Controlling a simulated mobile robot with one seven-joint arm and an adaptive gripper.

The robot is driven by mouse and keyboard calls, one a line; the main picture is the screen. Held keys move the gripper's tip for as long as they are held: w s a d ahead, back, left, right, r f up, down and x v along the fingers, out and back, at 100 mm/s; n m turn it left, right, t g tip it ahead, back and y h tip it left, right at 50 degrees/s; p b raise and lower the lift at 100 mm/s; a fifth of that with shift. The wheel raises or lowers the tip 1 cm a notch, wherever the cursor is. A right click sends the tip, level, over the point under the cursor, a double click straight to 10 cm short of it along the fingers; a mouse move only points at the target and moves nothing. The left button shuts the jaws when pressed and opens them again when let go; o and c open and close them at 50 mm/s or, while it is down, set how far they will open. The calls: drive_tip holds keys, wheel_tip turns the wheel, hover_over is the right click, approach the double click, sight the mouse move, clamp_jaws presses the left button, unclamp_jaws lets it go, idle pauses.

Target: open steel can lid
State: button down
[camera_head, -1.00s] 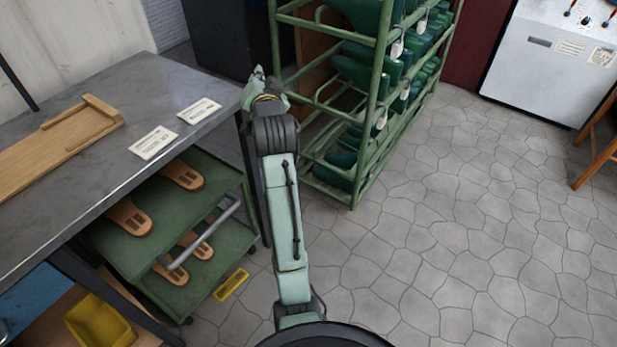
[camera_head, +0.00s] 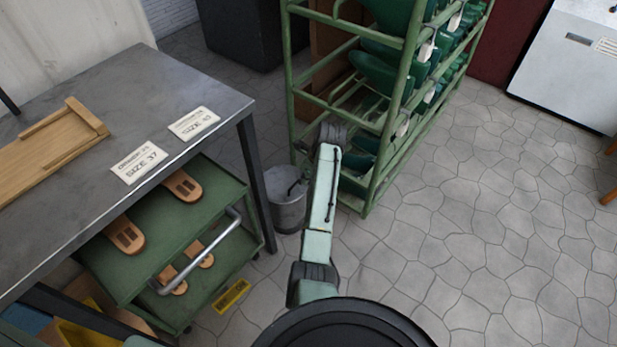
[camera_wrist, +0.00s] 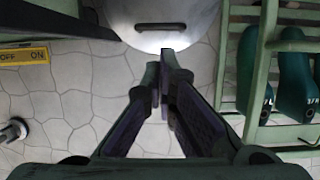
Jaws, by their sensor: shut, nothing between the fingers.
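A steel can (camera_head: 286,212) stands on the floor between the table leg and the green rack. Its pale grey lid (camera_wrist: 190,35) lies at the top of the wrist view, with a dark bar handle (camera_wrist: 160,27) across it. The lid looks closed on the can. My gripper (camera_wrist: 167,58) is shut and empty. In the wrist view its fingertips point at the lid's near edge, short of the handle; I cannot tell if they touch. In the head view my gripper (camera_head: 303,178) hangs over the can's right side, partly hidden by my arm.
A green rack (camera_head: 299,95) with green shoe forms stands close on the right. On the left are a steel table (camera_head: 150,90) and a green trolley (camera_head: 160,225) holding tan soles. A yellow switch plate (camera_head: 231,296) lies low by the trolley. The tiled floor at right is clear.

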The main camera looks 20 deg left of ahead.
sight(299, 193)
drive_tip(key=b+x, duration=0.1)
drive_tip(key=x, duration=0.7)
